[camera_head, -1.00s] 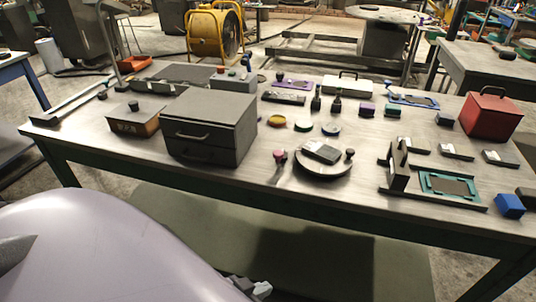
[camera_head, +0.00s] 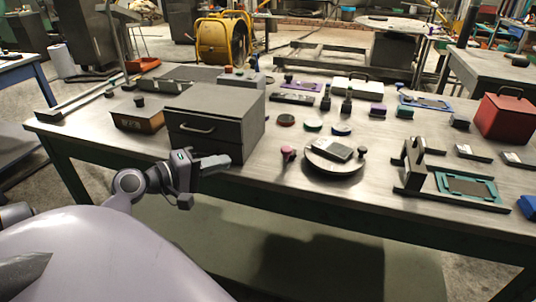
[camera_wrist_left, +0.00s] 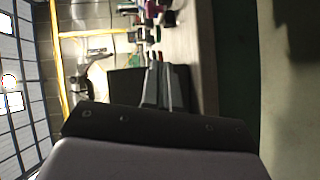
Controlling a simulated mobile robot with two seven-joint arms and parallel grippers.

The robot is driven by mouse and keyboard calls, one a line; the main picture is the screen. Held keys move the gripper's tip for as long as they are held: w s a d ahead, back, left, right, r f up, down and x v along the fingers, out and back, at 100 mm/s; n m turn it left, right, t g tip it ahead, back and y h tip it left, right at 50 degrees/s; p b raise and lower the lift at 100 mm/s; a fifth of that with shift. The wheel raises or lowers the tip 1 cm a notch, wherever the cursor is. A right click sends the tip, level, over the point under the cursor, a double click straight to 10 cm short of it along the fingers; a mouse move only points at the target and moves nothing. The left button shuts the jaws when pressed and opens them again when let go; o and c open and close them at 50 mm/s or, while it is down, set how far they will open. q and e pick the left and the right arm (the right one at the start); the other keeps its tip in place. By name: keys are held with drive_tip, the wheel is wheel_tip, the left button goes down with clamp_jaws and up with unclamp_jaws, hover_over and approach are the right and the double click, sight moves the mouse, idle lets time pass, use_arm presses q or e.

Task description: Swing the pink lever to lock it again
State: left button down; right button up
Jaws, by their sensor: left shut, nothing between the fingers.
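The pink lever (camera_head: 287,154) has a pink knob and stands on the table just left of a round plate (camera_head: 330,168) carrying a grey block (camera_head: 332,149). A dark knob (camera_head: 362,151) stands at the plate's right side. My left gripper (camera_head: 218,163) is in front of the grey drawer box, left of the pink lever and apart from it. Its fingers are shut and empty; they also show in the left wrist view (camera_wrist_left: 165,88). I cannot clearly pick out the lever in the wrist view. My right gripper is not in view.
The grey drawer box (camera_head: 215,120) stands close behind my left gripper. A dark bracket with a teal frame (camera_head: 468,188) is to the right. The table front below the lever is clear.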

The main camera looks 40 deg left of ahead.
use_arm(q)
drive_tip(key=shift+s+a+r+t, duration=0.1)
drive_tip(key=shift+a+r+t, duration=0.05)
drive_tip(key=shift+r, duration=0.35)
drive_tip(key=shift+s+a+r+t, duration=0.1)
drive_tip(key=shift+r+t, duration=0.05)
drive_tip(key=shift+r, duration=0.3)
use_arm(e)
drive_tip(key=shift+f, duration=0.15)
use_arm(q)
drive_tip(key=shift+w, duration=0.15)
drive_tip(key=p, duration=0.1)
approach(289, 149)
drive_tip(key=shift+n, duration=0.3)
drive_tip(key=w+a, duration=0.2)
drive_tip(key=a, duration=0.1)
drive_tip(key=w+a, duration=0.1)
drive_tip(key=a, duration=0.1)
drive_tip(key=w+d, duration=0.2)
drive_tip(key=shift+w+d+f+p, duration=0.1)
drive_tip(key=shift+d+f+p, duration=0.2)
drive_tip(key=shift+d+p, duration=0.1)
drive_tip(key=shift+w+d+f, duration=0.2)
drive_tip(key=shift+w+d, duration=0.1)
drive_tip(key=shift+d, duration=0.15)
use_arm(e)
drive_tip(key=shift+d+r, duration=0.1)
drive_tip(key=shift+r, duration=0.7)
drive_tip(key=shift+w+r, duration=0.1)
